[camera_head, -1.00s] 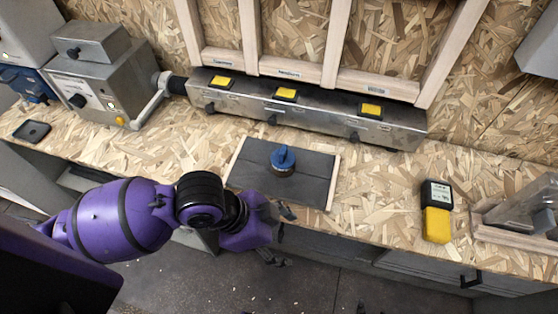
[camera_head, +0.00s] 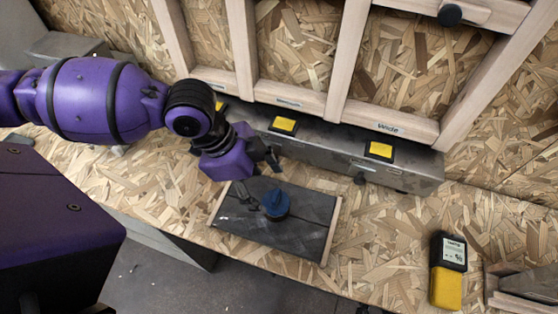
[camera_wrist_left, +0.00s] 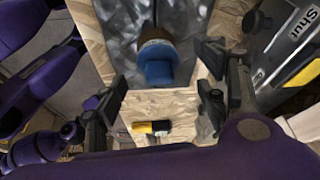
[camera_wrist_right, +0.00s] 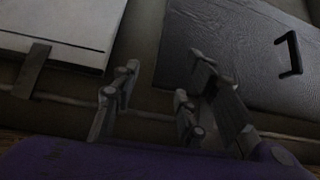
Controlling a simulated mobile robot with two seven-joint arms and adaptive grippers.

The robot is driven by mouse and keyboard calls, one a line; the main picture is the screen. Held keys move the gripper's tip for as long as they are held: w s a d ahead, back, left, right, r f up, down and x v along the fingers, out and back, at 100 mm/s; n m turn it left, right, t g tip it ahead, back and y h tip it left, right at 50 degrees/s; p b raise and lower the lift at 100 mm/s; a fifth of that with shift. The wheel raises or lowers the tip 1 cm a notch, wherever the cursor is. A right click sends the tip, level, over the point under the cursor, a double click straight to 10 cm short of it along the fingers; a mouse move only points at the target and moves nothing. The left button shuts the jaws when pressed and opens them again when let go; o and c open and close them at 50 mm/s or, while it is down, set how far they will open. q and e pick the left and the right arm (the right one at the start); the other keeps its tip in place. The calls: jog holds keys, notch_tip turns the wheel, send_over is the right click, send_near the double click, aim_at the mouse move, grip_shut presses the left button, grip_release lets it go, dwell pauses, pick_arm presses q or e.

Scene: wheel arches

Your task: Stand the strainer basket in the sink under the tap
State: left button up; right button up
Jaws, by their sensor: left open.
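I see no strainer basket, sink or tap that I can make out. A round piece with a blue knob (camera_head: 277,203) stands on a dark grey slab (camera_head: 250,222) with pale wooden side strips. In the left wrist view the blue knob (camera_wrist_left: 158,68) shows between the finger lines, beyond the fingertips, with a brown rim behind it. My left gripper (camera_head: 268,158) is open and empty, above and behind the slab, up and left of the knob. My right gripper (camera_wrist_right: 150,100) is outside the head view; its own wrist view shows its fingers apart with nothing between them.
A long grey metal box (camera_head: 330,150) with yellow labels runs along the back below wooden uprights. A yellow and black meter (camera_head: 448,272) lies on the chipboard bench at right, beside a metal and wood piece (camera_head: 520,285). The bench between slab and meter is clear.

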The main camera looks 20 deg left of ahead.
aim_at(273, 203)
pick_arm(q)
jog(key=x, duration=0.6)
jog(key=shift+s+f, duration=0.3)
jog(key=shift+s, duration=0.05)
jog(key=shift+w+d+f, duration=0.1)
jog(key=shift+f, duration=0.4)
jog(key=c, duration=1.3)
